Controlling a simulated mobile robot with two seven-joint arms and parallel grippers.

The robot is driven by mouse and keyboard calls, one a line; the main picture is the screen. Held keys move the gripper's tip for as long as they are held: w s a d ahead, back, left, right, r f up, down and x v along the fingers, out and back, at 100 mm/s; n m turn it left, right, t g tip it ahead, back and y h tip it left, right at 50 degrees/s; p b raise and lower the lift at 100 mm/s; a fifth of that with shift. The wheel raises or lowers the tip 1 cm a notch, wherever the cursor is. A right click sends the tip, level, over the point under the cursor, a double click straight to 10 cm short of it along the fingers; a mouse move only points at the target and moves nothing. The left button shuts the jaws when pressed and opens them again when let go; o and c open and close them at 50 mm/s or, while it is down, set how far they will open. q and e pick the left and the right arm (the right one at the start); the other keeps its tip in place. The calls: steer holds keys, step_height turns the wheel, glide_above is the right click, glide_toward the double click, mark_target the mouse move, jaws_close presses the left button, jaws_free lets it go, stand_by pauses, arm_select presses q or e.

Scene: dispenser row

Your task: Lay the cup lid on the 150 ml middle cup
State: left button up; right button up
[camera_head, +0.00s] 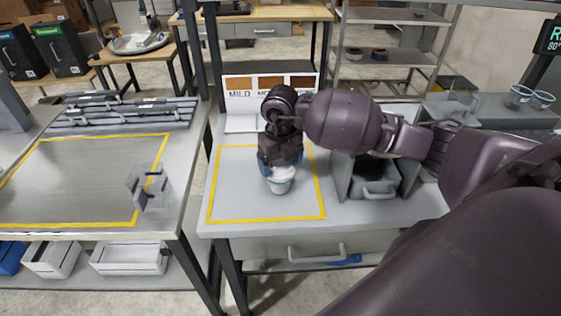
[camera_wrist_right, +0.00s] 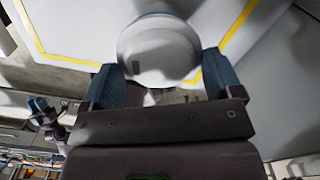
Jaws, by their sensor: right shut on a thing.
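A pale cup (camera_head: 279,185) stands upright inside the yellow-taped square on the right table. My right gripper (camera_head: 279,165) is directly over it, pointing down, shut on the white cup lid (camera_wrist_right: 158,50). In the head view the lid (camera_head: 281,173) shows at the cup's mouth; I cannot tell whether it touches the rim. In the right wrist view the lid lies between the blue fingers of my right gripper (camera_wrist_right: 165,75) and hides most of what is below. A small blue-tipped dark part in that view looks like my left gripper (camera_wrist_right: 42,108); its jaws are unclear.
A grey dispenser housing (camera_head: 375,178) stands right of the taped square. A card with brown swatches (camera_head: 270,88) stands behind. Two clear cups (camera_head: 530,97) sit at the far right. The square's front is clear.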

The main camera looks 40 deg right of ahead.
steer(key=shift+f+b, duration=0.3)
steer(key=shift+f, duration=0.05)
stand_by(0.3)
steer(key=o, duration=0.6)
steer(key=shift+o, duration=0.5)
steer(key=shift+r, duration=0.15)
steer(key=shift+r+p, duration=1.2)
steer(key=shift+r, duration=0.6)
steer(key=shift+r+p, duration=0.6)
steer(key=shift+r, duration=0.45)
